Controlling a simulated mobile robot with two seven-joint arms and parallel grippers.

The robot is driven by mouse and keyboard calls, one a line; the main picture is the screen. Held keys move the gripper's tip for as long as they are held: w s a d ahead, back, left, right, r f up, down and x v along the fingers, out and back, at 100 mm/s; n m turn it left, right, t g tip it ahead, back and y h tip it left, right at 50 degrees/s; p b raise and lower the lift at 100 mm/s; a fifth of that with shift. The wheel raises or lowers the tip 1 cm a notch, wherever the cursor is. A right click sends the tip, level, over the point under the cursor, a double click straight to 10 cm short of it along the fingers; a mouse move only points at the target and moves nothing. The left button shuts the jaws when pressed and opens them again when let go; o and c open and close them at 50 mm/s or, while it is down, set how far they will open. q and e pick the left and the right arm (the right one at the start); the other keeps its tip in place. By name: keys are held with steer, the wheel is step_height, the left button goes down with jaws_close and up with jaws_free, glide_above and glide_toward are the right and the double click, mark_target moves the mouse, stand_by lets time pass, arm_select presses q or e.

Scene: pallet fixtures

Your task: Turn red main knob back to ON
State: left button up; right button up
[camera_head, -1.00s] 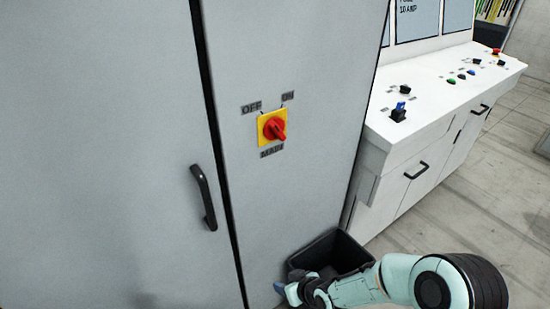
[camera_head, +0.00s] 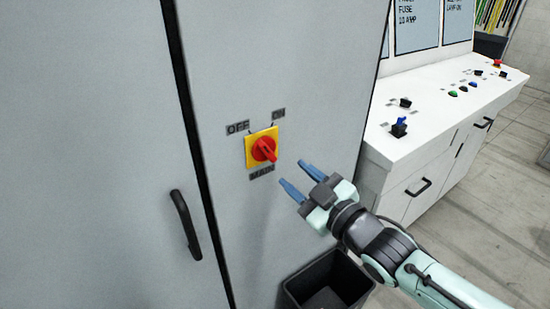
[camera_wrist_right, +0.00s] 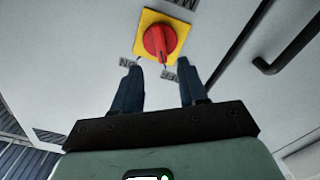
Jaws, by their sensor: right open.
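The red main knob (camera_head: 264,150) sits on a yellow square plate (camera_head: 250,160) on the grey cabinet door, with OFF label (camera_head: 237,128), ON label (camera_head: 279,115) and MAIN label (camera_head: 262,173) around it. The handle's long end slants toward the lower right, with its other end toward OFF. My right gripper (camera_head: 296,176) is open and empty, to the lower right of the knob and apart from it. In the right wrist view the knob (camera_wrist_right: 159,42) shows ahead, beyond and between the two blue fingers (camera_wrist_right: 157,80). My left gripper is not in view.
A black door handle (camera_head: 186,224) is on the left cabinet door. A dark bin (camera_head: 327,284) stands on the floor below my right arm. A white control desk (camera_head: 440,95) with buttons and switches is to the right.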

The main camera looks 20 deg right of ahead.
mark_target(271, 155)
steer(key=p+x, duration=0.1)
steer(key=x, duration=0.7)
steer(key=shift+w, duration=0.2)
jaws_close()
